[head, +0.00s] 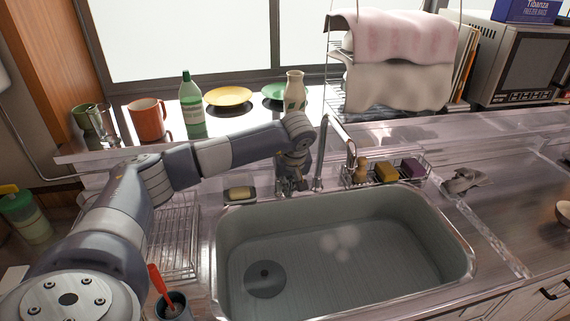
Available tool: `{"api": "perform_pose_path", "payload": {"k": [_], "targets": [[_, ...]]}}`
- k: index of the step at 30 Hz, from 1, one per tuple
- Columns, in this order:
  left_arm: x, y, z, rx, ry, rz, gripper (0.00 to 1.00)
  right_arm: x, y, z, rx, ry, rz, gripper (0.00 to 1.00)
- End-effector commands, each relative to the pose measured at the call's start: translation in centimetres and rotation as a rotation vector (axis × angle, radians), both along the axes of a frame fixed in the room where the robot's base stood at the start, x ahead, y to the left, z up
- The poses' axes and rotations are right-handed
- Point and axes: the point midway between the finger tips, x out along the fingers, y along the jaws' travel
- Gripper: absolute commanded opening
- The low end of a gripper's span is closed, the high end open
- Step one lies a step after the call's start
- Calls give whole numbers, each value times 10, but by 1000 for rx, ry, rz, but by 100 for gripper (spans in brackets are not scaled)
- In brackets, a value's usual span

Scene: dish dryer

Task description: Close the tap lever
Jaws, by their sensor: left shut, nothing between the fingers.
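The tap (320,160) is a tall curved metal spout that stands behind the sink (335,250) and bends forward over its back edge. My left arm reaches in from the left, and my left gripper (291,188) points down just left of the tap's base at the sink's back rim. The gripper is shut with nothing visible in it. The tap lever is not clearly visible; the gripper may cover it, and I cannot tell whether they touch. My right gripper is not in view.
A soap dish (240,193) lies left of the gripper. A wire caddy with sponges (386,172) stands right of the tap. A green bottle (192,105), an orange mug (147,120) and a vase (295,92) stand on the sill behind my arm. The right counter is mostly clear.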

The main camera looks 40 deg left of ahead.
Motion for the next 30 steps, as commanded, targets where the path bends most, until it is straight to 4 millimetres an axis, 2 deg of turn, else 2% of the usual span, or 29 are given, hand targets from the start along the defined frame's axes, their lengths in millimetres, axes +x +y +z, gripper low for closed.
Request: {"api": "perform_pose_path", "payload": {"k": [17, 23, 28, 30], "targets": [[0, -1, 0, -1, -1, 0, 0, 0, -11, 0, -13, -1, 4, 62], [-2, -1, 19, 0, -2, 1, 0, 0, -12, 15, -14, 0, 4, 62], [-5, -2, 49, 0, -2, 5, 0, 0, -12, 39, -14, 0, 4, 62], [-13, -13, 52, 0, -5, -1, 0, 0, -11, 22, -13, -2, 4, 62]]}}
